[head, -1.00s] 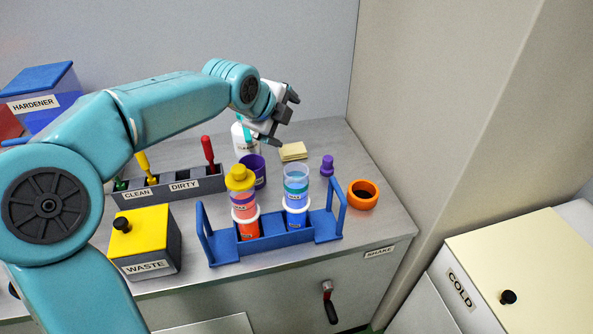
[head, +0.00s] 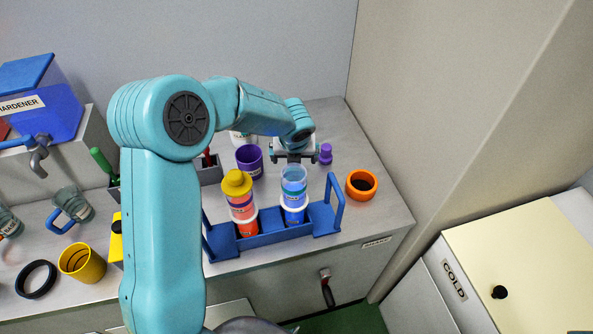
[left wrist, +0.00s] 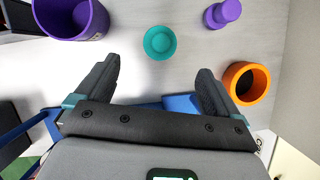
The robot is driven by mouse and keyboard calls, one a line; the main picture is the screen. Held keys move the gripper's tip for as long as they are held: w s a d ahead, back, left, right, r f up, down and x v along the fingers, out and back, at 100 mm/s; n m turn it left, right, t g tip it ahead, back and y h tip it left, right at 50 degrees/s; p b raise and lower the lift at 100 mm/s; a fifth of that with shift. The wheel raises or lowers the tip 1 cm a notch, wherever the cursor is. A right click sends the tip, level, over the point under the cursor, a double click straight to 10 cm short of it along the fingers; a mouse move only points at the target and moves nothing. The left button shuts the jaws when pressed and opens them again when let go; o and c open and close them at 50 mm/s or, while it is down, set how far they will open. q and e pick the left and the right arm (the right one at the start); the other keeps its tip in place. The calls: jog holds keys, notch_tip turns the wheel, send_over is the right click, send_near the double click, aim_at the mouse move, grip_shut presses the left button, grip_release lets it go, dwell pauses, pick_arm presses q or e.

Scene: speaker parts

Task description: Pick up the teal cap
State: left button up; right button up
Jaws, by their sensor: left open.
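The teal cap (left wrist: 160,42) is a small round piece lying on the grey worktop in the left wrist view. It is just beyond my left fingertips and roughly centred between them, not touching either. My left gripper (left wrist: 157,68) is open and empty. In the head view my left gripper (head: 294,158) is behind the blue rack, over the worktop. The cap cannot be made out there; my gripper and arm cover that area. My right gripper is not in view.
A purple cup (left wrist: 72,18) is left of the cap, a purple stopper (left wrist: 223,13) and an orange cup (left wrist: 247,82) are right. The blue rack (head: 275,228) holds two stacked-looking containers. A yellow cup (head: 82,262) stands front left. A wall bounds the worktop's back.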

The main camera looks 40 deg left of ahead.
pick_arm(q)
jog(key=x, duration=0.5)
jog(key=shift+s+a+f, duration=0.1)
jog(key=shift+a+f, duration=0.1)
jog(key=shift+w+f, duration=0.25)
jog(key=shift+f, duration=0.2)
jog(key=p+x, duration=0.1)
jog(key=x, duration=0.4)
jog(key=shift+w+d, duration=0.1)
jog(key=shift+w, duration=0.05)
jog(key=shift+d+r, duration=0.1)
jog(key=shift+r, duration=0.05)
jog(key=c, duration=1.1)
